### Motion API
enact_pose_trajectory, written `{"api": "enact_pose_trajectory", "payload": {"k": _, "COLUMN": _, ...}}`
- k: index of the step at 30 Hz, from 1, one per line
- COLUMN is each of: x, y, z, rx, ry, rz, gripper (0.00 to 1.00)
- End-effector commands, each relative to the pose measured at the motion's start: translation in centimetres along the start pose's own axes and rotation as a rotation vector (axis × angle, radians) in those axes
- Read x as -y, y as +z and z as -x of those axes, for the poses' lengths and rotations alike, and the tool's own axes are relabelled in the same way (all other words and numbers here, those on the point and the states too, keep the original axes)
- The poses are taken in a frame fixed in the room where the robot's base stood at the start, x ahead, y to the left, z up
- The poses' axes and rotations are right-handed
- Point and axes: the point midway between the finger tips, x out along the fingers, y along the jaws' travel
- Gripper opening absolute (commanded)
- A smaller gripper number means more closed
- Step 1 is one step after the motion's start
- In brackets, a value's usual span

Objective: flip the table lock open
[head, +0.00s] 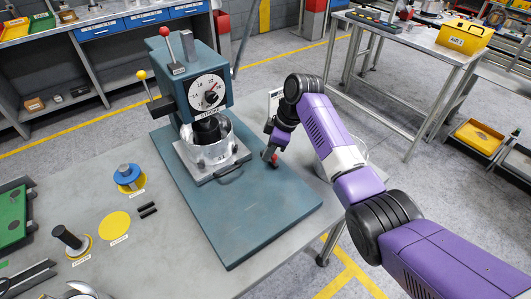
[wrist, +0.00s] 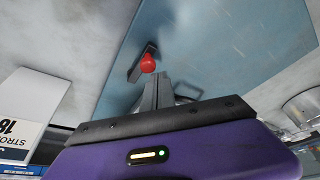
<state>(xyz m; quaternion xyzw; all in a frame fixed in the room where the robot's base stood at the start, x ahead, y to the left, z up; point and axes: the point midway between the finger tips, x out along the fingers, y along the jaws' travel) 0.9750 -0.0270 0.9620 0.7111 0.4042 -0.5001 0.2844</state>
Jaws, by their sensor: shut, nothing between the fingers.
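The table lock shows as a red ball knob (wrist: 148,63) on a short dark lever (wrist: 139,65), on the blue-green base plate near its edge in the wrist view. In the head view the red knob (head: 274,157) is small and partly hidden by my gripper (head: 269,152), which reaches down over the right side of the plate. In the wrist view my gripper (wrist: 157,82) is shut and empty, its fingertips right at the knob. I cannot tell whether they touch it.
A blue-green press (head: 191,75) with a dial, a red-knobbed lever and a yellow-knobbed lever stands left of my gripper. Below it a metal pot (head: 207,148) sits on a sliding plate with a handle (head: 230,177). The base plate's front (head: 262,215) is clear.

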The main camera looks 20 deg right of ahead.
Motion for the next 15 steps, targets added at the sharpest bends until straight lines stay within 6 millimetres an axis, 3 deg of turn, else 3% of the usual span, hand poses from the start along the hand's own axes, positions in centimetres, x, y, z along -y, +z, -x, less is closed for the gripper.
{"api": "enact_pose_trajectory", "payload": {"k": 15, "x": -0.33, "y": 0.63, "z": 0.18, "rx": 0.002, "ry": 0.000, "rz": -0.003, "gripper": 0.00}}
